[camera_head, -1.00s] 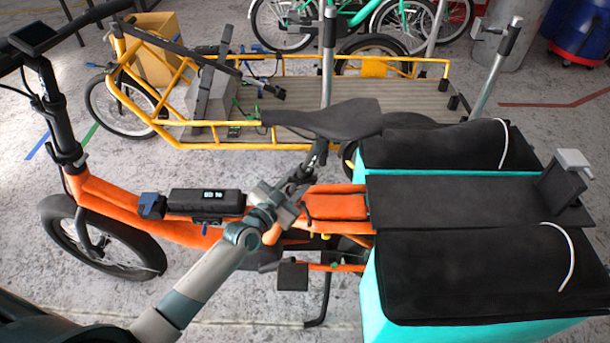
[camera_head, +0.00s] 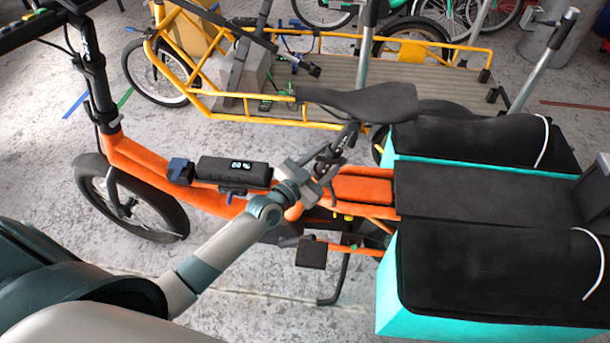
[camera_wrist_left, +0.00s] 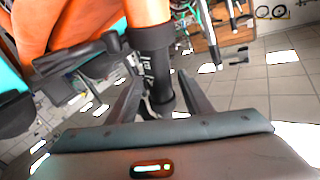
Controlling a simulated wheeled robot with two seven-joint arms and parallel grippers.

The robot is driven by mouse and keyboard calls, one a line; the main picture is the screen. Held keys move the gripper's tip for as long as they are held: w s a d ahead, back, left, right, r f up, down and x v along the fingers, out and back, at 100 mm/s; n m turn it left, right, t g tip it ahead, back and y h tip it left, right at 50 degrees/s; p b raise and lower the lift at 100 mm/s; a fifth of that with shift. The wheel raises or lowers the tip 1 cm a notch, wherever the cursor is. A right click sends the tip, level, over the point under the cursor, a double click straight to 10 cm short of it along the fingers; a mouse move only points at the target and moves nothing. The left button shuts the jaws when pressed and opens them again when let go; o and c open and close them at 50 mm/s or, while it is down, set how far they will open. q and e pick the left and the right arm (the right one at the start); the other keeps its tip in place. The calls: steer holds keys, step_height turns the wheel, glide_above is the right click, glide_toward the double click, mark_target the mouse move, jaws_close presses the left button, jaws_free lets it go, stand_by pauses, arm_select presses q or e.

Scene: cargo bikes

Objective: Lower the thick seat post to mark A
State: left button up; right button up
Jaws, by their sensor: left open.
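The orange cargo bike (camera_head: 150,165) stands across the middle of the head view. Its black saddle (camera_head: 365,102) sits on a seat post (camera_head: 350,133) above the orange frame. My left gripper (camera_head: 326,167) is at the post, just below the saddle. In the left wrist view the thick black post (camera_wrist_left: 155,68) with white marks runs from a black collar on the orange tube to between the open fingers of my left gripper (camera_wrist_left: 160,98). The fingers stand on both sides of it, with gaps showing. Mark A cannot be read. My right gripper is not in view.
Black-topped turquoise bags (camera_head: 500,270) flank the bike's rear rack on the right. A black battery with a display (camera_head: 233,171) sits on the frame. A yellow cargo bike (camera_head: 250,107) stands behind, close to the saddle.

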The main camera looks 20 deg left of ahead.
arm_select(q)
steer(key=v, duration=1.7)
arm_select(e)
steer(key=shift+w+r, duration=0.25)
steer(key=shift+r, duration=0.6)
arm_select(q)
steer(key=shift+a, duration=0.1)
